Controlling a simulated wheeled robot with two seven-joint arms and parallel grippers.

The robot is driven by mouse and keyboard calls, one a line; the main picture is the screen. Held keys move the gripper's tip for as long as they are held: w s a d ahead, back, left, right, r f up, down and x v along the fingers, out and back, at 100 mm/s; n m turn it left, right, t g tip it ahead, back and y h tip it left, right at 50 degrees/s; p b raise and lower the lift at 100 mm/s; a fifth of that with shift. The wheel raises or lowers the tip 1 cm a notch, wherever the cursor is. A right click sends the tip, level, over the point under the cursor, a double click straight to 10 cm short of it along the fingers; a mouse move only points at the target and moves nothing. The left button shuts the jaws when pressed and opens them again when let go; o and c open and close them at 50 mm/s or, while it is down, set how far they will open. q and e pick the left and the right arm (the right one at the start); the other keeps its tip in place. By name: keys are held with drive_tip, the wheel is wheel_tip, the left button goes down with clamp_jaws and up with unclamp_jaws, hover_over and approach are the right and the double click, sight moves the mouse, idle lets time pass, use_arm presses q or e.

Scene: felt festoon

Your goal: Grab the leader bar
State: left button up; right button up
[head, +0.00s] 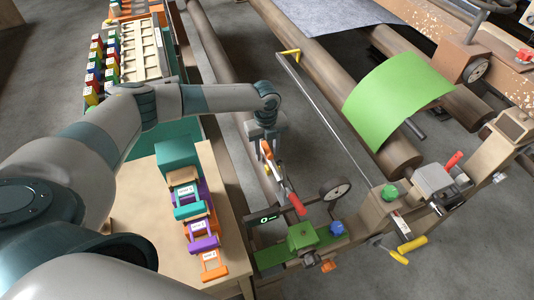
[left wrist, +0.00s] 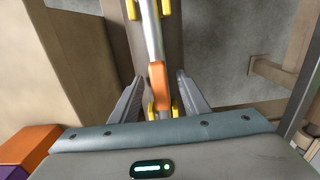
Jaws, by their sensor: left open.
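A silver bar with an orange grip, which looks like the leader bar, runs up the left wrist view (left wrist: 153,40). Its orange part (left wrist: 157,85) lies between the two fingers of my left gripper (left wrist: 158,92). The fingers are apart, with a gap on each side of the grip. Yellow bracket pieces flank the bar at two places. In the head view my left gripper (head: 268,158) points down over the frame left of the long roller, partly hiding the bar (head: 277,183). My right gripper is not in view.
A green felt sheet (head: 398,95) lies over a roller (head: 400,155). A thin metal rod (head: 325,120) runs beside another roller. A red-handled lever (head: 297,204) and a black wheel (head: 335,188) stand close by the left gripper.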

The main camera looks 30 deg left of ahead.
sight(268, 148)
use_arm(q)
clamp_jaws()
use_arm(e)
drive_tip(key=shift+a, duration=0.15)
use_arm(q)
drive_tip(key=shift+r, duration=0.1)
